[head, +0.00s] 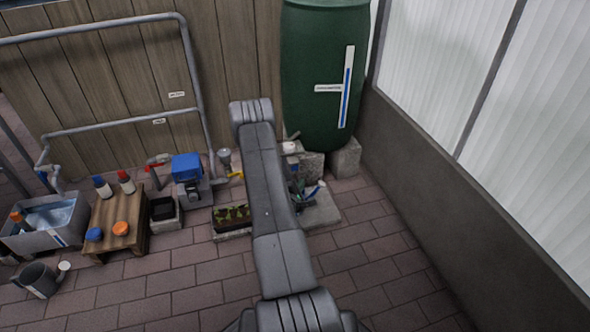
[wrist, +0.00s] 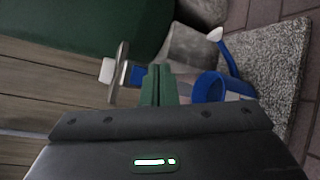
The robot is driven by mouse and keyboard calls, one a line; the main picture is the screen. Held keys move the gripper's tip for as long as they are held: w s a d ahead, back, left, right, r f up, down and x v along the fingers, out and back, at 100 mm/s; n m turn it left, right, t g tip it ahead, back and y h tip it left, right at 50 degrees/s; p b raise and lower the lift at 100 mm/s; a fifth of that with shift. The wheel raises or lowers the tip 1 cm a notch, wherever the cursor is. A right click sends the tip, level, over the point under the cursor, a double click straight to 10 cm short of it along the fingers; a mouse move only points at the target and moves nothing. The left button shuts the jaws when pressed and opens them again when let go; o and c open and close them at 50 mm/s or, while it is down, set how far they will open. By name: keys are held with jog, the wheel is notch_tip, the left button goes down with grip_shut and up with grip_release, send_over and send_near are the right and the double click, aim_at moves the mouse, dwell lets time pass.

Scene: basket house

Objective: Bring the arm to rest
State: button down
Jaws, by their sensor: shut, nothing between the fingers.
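My grey arm stretches forward from the bottom middle of the head view, up to an elbow in front of the wooden wall. My gripper (wrist: 158,85) shows in the wrist view as two green fingers side by side with no visible gap and nothing held. In the head view the arm hides most of the gripper. A blue ring-shaped item with a white-tipped spout (wrist: 208,87) lies beyond and right of the fingers, on a grey slab (wrist: 272,70). A small tap-like fitting (wrist: 120,72) is left of the fingertips.
A green barrel (head: 322,80) stands on grey blocks (head: 345,158) behind the arm. A seedling tray (head: 232,217) is left of the arm. Further left are a blue-topped device (head: 187,167), a wooden crate (head: 106,215) and a water tub (head: 45,222). Brick floor (head: 370,260) at right is clear.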

dwell(0.3)
jog(key=shift+w+a+r+p, duration=0.1)
jog(key=shift+w+a+p, duration=0.05)
jog(key=shift+w+p, duration=0.4)
jog(key=shift+w+a+r+p, duration=0.15)
jog(key=shift+w+p, duration=0.2)
jog(key=shift+p, duration=0.3)
jog(key=shift+s+d+f, duration=0.1)
jog(key=shift+s+d, duration=0.2)
jog(key=shift+s, duration=0.65)
jog(key=shift+s+d+f, duration=0.1)
jog(key=shift+s+d, duration=0.2)
jog(key=shift+s, duration=0.6)
jog(key=shift+s+d+f, duration=0.1)
jog(key=shift+s+d, duration=0.2)
jog(key=shift+s, duration=0.65)
jog(key=shift+w, duration=0.1)
jog(key=w, duration=0.1)
jog(key=w+a, duration=0.1)
jog(key=w, duration=0.3)
jog(key=shift+w+a+r, duration=0.2)
jog(key=shift+a+r, duration=0.05)
jog(key=shift+a, duration=0.15)
